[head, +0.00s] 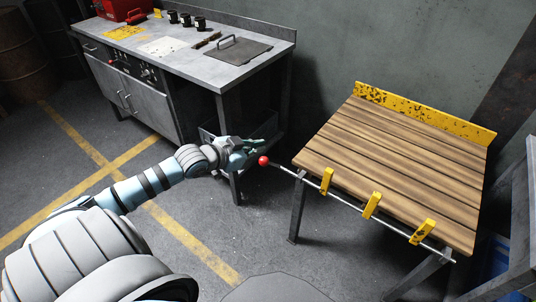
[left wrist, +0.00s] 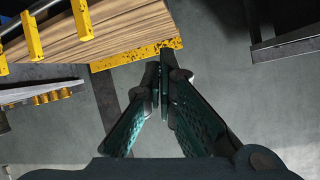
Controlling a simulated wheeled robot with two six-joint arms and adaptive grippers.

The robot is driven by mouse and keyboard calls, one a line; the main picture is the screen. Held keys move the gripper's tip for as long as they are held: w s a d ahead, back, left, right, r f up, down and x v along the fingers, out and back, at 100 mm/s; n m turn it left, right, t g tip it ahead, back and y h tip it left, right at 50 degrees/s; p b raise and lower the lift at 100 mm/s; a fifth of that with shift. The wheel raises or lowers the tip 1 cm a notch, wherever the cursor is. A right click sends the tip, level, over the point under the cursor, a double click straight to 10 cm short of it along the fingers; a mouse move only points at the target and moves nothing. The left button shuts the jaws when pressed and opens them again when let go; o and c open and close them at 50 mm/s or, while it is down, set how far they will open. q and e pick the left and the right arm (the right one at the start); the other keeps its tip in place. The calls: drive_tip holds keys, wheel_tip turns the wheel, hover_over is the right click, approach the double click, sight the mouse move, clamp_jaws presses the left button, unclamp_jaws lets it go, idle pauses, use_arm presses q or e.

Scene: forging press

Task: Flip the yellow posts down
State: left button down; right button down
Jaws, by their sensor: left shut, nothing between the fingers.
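Three yellow posts stand up along the front edge of a slatted wooden table (head: 400,160): the left post (head: 327,181), the middle post (head: 371,205) and the right post (head: 421,232). They sit on a thin metal rod (head: 290,172) that ends in a red ball (head: 263,160) at the left. My left gripper (head: 272,146) is shut and empty, just beyond the red ball in the picture; contact cannot be told. In the left wrist view its fingertips (left wrist: 162,60) meet, and two posts (left wrist: 81,19) (left wrist: 31,36) show clearly at upper left. My right gripper is not in view.
The table has a scuffed yellow back rail (head: 425,110). A grey workbench (head: 200,65) with a flat handled plate (head: 238,50), black cups and a red box stands at upper left. A blue-grey frame (head: 515,220) is at the right edge. Floor between is open.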

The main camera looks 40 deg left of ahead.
use_arm(q)
drive_tip(key=shift+a, duration=0.1)
drive_tip(key=b, duration=0.5)
hover_over(268, 161)
drive_tip(key=w+d, duration=0.1)
drive_tip(key=w, duration=0.2)
wheel_tip(268, 161, down, 5)
drive_tip(key=s+f, duration=0.1)
drive_tip(key=s+a+f, duration=0.1)
drive_tip(key=s, duration=0.1)
drive_tip(key=shift+f, duration=0.15)
drive_tip(key=shift+f, duration=0.1)
